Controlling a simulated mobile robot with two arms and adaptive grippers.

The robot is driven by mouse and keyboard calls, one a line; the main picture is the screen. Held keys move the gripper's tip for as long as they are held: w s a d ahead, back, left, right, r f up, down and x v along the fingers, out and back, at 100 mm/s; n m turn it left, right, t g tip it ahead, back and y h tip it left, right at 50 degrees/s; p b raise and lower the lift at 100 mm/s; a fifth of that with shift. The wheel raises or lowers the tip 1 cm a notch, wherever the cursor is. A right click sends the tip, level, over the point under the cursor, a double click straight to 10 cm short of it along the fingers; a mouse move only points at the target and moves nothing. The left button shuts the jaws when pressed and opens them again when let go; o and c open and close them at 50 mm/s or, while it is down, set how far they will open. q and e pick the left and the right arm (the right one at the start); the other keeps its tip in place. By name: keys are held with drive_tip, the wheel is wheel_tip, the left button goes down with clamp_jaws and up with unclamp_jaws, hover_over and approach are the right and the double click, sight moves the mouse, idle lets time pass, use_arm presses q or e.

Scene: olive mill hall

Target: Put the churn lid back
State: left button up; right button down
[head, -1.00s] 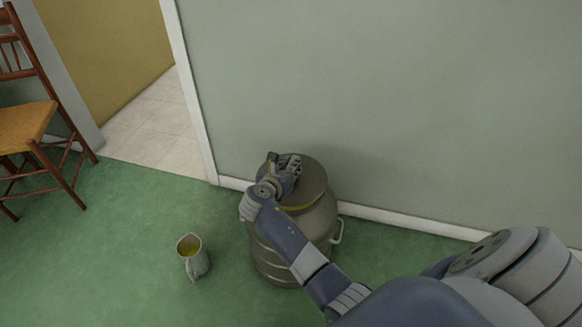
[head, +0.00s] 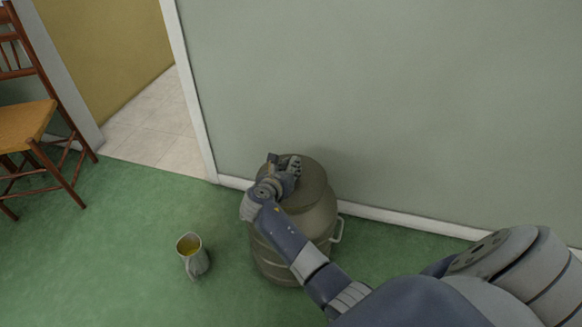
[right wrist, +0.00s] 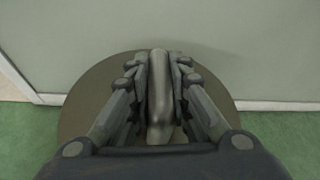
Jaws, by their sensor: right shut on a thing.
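The churn (head: 318,222) is a dull metal can with a side handle, standing upright on the green floor by the wall. Its round, grey-brown lid (head: 314,180) covers the mouth, with no gap showing on the visible side. My right gripper (head: 282,165) is over the lid. In the right wrist view, my right gripper (right wrist: 160,80) is shut on the lid's raised grip (right wrist: 160,105), and the lid's disc (right wrist: 80,110) spreads out on both sides. The far side of the rim is hidden in the head view. My left gripper is not in view.
A metal jug (head: 196,262) with yellow liquid stands on the floor left of the churn. A wooden chair (head: 30,125) is at the far left beside a doorway. The wall (head: 400,110) is close behind the churn. The floor at left front is clear.

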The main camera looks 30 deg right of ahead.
drive_tip(key=c, duration=1.4)
unclamp_jaws()
drive_tip(key=shift+r, duration=0.1)
drive_tip(key=shift+s+a, duration=0.1)
drive_tip(key=v, duration=1.1)
drive_tip(key=shift+s+a+r, duration=0.15)
drive_tip(key=shift+s+a, duration=0.1)
drive_tip(key=shift+a, duration=0.05)
